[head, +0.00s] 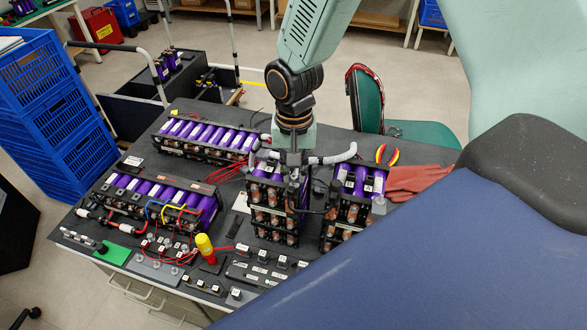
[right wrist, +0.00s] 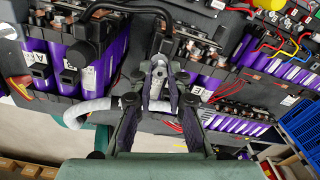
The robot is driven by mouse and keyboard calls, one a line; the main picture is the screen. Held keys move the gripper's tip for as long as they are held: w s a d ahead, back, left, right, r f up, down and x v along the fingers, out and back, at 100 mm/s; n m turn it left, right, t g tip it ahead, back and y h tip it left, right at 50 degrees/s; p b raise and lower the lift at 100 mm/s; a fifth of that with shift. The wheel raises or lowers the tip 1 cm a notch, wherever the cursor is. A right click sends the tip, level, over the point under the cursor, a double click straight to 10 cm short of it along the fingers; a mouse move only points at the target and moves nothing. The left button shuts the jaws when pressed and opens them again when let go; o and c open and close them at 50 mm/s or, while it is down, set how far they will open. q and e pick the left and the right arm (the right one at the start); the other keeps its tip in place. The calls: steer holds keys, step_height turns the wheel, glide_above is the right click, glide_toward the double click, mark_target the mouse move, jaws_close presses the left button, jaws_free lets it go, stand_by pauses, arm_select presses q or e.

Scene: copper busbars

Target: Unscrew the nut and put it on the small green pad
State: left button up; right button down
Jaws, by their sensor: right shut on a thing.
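My right gripper (head: 292,160) points down over the middle battery module with copper busbars (head: 272,205). In the right wrist view its two fingers (right wrist: 158,82) are closed together on a small grey metal piece, which I take to be the nut, at the top of the module. In the head view the gripper hides the nut, and I cannot tell whether it is still on its stud. My left gripper is not in view.
Purple-celled battery modules stand on the table (head: 233,226) at the back (head: 208,136), left (head: 160,196) and right (head: 350,195). A yellow-handled tool (head: 204,244) stands upright near the front. Red gloves (head: 415,180) lie at the right. Loose cables cross the tabletop.

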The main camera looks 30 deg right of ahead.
steer(key=shift+s+r+n+p, duration=0.1)
steer(key=shift+r+n+p, duration=0.1)
steer(key=shift+n+p, duration=0.75)
steer(key=shift+n, duration=0.85)
steer(key=shift+f+n, duration=0.15)
steer(key=shift+n, duration=0.25)
steer(key=c, duration=1.6)
jaws_free()
steer(key=shift+c, duration=0.2)
